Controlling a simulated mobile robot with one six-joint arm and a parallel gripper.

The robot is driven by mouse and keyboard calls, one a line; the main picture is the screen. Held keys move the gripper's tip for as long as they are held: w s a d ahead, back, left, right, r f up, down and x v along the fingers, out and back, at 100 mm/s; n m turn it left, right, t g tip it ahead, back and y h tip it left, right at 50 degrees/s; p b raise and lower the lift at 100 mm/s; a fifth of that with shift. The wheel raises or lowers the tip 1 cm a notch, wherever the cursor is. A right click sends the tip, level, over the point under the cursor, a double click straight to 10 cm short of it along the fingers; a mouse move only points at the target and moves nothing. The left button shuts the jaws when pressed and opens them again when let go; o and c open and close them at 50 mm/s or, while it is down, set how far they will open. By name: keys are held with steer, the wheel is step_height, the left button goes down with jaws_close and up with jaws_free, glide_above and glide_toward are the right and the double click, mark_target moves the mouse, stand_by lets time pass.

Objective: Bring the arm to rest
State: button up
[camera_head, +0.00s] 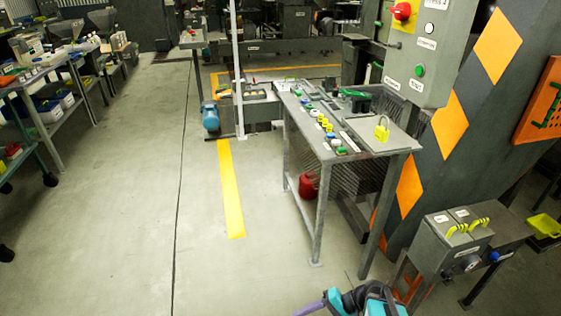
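Part of my arm, with teal and dark links and a purple piece, shows at the bottom edge of the head view, right of the middle. It is low in front of the grey work table (380,140), near the table's front leg. The rest of my arm is cut off by the frame edge. I see no gripper fingers, so I cannot say whether anything is held.
The table carries a yellow padlock (382,129) and several small coloured items. A control cabinet (428,50) stands behind it. A grey box with yellow handles (452,240) is at lower right. Shelving (45,105) lines the left. The floor (120,220) between is clear.

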steer(key=s+a+f+n+g+h+p, duration=0.1)
steer(key=s+f+n+g+h+p, duration=0.15)
steer(key=s, duration=0.45)
steer(key=s+f+n+g+h+p, duration=0.1)
steer(key=s+g+h+p, duration=0.2)
steer(key=s, duration=0.4)
steer(key=s+d+f+t+h, duration=0.1)
steer(key=d+f+h, duration=0.2)
steer(key=d, duration=0.6)
steer(key=shift+s+h, duration=0.35)
steer(key=shift+h, duration=0.8)
steer(key=shift+d, duration=0.1)
